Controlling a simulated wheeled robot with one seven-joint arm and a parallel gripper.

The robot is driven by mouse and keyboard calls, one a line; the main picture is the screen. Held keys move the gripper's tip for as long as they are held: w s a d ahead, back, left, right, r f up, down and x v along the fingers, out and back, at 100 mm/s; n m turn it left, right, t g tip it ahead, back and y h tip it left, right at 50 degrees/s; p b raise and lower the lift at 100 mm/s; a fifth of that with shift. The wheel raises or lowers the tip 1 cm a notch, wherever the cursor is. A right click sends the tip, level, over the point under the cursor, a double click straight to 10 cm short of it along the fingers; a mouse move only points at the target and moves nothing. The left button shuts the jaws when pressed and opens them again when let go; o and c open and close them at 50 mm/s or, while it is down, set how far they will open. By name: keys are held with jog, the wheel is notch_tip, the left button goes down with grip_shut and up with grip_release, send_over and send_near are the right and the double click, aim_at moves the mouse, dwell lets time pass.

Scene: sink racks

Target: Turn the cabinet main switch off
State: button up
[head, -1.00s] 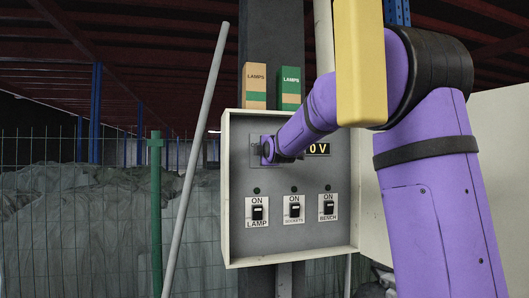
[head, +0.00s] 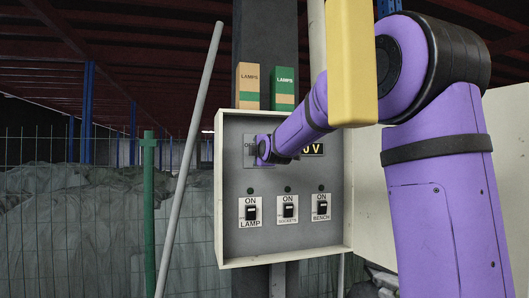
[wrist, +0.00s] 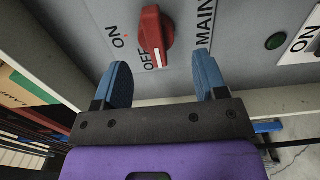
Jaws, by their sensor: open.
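The main switch (wrist: 154,38) is a red rotary knob with a white pointer line, on the grey panel in the wrist view. The pointer end sits beside the OFF label; ON is printed to its left and MAIN to its right. My gripper (wrist: 162,80) is open, its two blue fingers apart, just short of the knob, which shows beyond the gap between them. In the head view my gripper (head: 264,150) is in front of the cabinet's (head: 222,190) upper left and hides the knob. The display (head: 314,149), partly covered by my arm, appears to read 0 V.
Three breakers, LAMP (head: 251,213), SOCKETS (head: 289,211) and BENCH (head: 321,208), sit below, each with ON above. The lamps over them look dark. Two cartons (head: 248,85) stand on the cabinet top. The open door (head: 368,205) is at the right and a leaning pole (head: 187,160) at the left.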

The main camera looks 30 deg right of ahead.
jog(key=v, duration=0.8)
jog(key=shift+s, duration=0.25)
jog(key=shift+a, duration=0.15)
jog(key=s+a+f+m+g+y, duration=0.1)
jog(key=s+a+f+m+g, duration=0.3)
jog(key=s+f, duration=0.3)
jog(key=s+a+f+m+g+y, duration=0.2)
jog(key=s+f, duration=0.6)
jog(key=s, duration=0.8)
jog(key=s+a+f+m+g+y, duration=0.2)
jog(key=s+a+f+m+g, duration=0.4)
jog(key=s+m, duration=0.3)
jog(key=s+a+f, duration=0.1)
jog(key=s, duration=0.2)
jog(key=shift+a+f, duration=0.25)
jog(key=shift+f, duration=0.1)
jog(key=shift+w, duration=0.1)
jog(key=shift+c, duration=0.2)
